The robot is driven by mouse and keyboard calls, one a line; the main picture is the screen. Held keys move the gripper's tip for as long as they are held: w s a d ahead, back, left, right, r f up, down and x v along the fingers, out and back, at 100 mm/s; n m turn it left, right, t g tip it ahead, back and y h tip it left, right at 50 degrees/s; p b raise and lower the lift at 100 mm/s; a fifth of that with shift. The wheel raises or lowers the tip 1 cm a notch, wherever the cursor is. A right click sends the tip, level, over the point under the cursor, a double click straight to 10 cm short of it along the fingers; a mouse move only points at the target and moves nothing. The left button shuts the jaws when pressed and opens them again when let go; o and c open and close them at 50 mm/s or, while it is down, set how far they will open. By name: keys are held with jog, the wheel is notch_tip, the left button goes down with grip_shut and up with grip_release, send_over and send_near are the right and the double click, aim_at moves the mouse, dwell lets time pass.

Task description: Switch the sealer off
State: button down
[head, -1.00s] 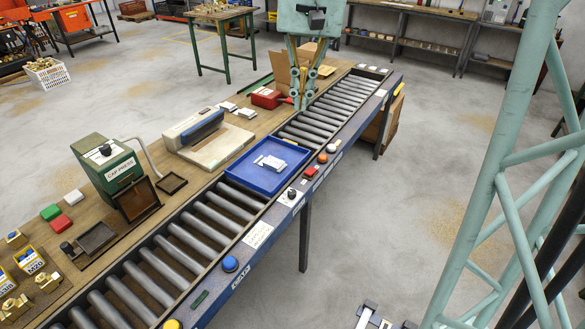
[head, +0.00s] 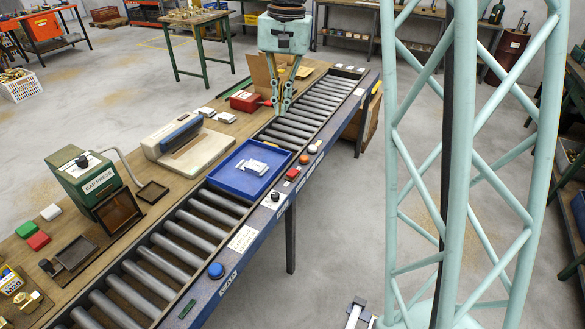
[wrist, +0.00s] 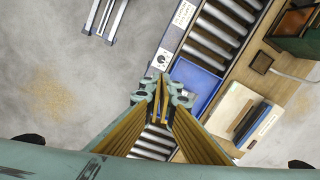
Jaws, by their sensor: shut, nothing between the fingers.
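The sealer (head: 188,146), a cream machine with a blue bar along its top, stands on the wooden bench left of the roller conveyor; it also shows at right in the wrist view (wrist: 243,112). I cannot make out a switch on its body. On the conveyor's blue edge rail are a black knob on a white plate (head: 271,200), a red block (head: 292,173), an orange button (head: 304,159) and a pale button (head: 312,149). My gripper (head: 278,106) is shut and empty, pointing down over the rollers beyond the blue tray, apart from these controls. Its fingers show in the wrist view (wrist: 161,92).
The blue tray (head: 222,179) on the rollers holds white packets. A green cap press (head: 84,175) and a red box (head: 244,101) stand on the bench. A blue button (head: 216,270) is nearer on the rail.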

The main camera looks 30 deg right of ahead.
jog(key=w+d+f+m, duration=0.2)
jog(key=w+d+f, duration=0.45)
jog(key=f, duration=0.25)
jog(key=m+g+y, duration=0.1)
jog(key=m, duration=0.1)
send_over(292, 174)
jog(key=w+d, duration=0.2)
notch_tip(292, 174, down, 11)
jog(key=shift+d+f, duration=0.35)
jog(key=shift+f, duration=0.3)
jog(key=shift+s+f, duration=0.1)
jog(key=shift+f, duration=0.05)
jog(key=shift+s+a+f+b, duration=0.25)
jog(key=shift+a+f, duration=0.1)
jog(key=shift+f, duration=1.9)
jog(key=shift+s+a+f+b, duration=0.2)
jog(key=shift+a+f, duration=0.2)
jog(key=shift+f, duration=1.8)
jog(key=shift+s+a+f+b, duration=0.15)
jog(key=shift+s+a+f, duration=0.15)
jog(key=shift+f, duration=1.95)
jog(key=shift+f, duration=0.1)
